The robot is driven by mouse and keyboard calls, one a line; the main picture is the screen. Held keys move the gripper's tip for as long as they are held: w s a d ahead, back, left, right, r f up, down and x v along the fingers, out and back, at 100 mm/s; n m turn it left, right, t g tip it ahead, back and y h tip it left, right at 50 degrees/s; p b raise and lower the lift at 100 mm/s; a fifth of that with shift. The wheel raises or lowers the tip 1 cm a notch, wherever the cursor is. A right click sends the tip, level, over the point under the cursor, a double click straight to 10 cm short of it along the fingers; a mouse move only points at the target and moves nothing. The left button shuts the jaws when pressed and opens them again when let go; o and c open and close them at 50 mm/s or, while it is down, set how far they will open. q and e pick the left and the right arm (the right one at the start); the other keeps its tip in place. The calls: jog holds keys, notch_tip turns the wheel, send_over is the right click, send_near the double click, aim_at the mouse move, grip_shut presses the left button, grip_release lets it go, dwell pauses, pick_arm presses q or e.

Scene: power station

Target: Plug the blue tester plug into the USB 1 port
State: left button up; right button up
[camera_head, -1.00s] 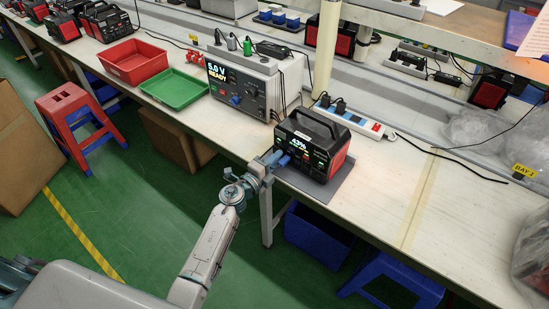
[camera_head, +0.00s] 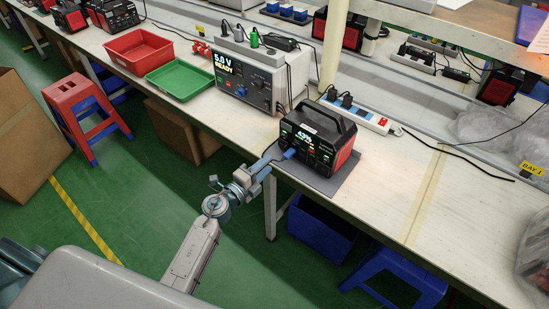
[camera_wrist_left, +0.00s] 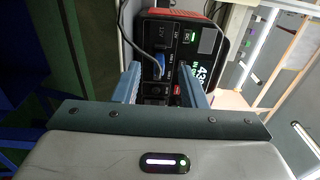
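The black and red power station (camera_head: 318,140) stands on a grey mat on the bench, its display reading 43%. The blue tester plug (camera_head: 290,153) sits at its front panel, apparently in a port; the port's label is too small to read. In the left wrist view the plug (camera_wrist_left: 161,60) shows upright against the panel, with a grey cable curving away from it. My left gripper (camera_head: 266,165) is in front of the panel, backed off from the plug. Its fingers (camera_wrist_left: 160,88) are open, with a clear gap between them and nothing held. My right gripper is not in view.
A tester box (camera_head: 248,80) reading 5.0 V READY stands left of the power station. A green tray (camera_head: 180,79) and a red tray (camera_head: 138,50) are farther left. A white power strip (camera_head: 365,118) lies behind. The bench to the right is mostly clear.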

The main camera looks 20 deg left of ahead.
pick_arm(q)
jog(key=shift+v, duration=1.45)
jog(key=s+a+f+n+g+y, duration=0.25)
jog(key=s+f+n, duration=0.25)
jog(key=f, duration=0.6)
jog(key=s+a+f+n+g+y, duration=0.1)
jog(key=s+a+f+n+y, duration=0.25)
jog(key=f, duration=0.75)
jog(key=s+a+f+n+g+y, duration=0.15)
jog(key=s+f+n, duration=0.4)
jog(key=f, duration=0.55)
jog(key=s+f+n+g, duration=0.2)
jog(key=s+f, duration=0.4)
jog(key=s, duration=0.5)
jog(key=s+f+n+g, duration=0.3)
jog(key=s+f+g, duration=0.2)
jog(key=s, duration=0.6)
jog(key=s+a+f+n+g, duration=0.1)
jog(key=s+f+n+g, duration=0.2)
jog(key=s, duration=0.9)
notch_tip(320, 180, down, 4)
jog(key=shift+r, duration=0.2)
jog(key=shift+w+a, duration=0.1)
jog(key=shift+w, duration=0.1)
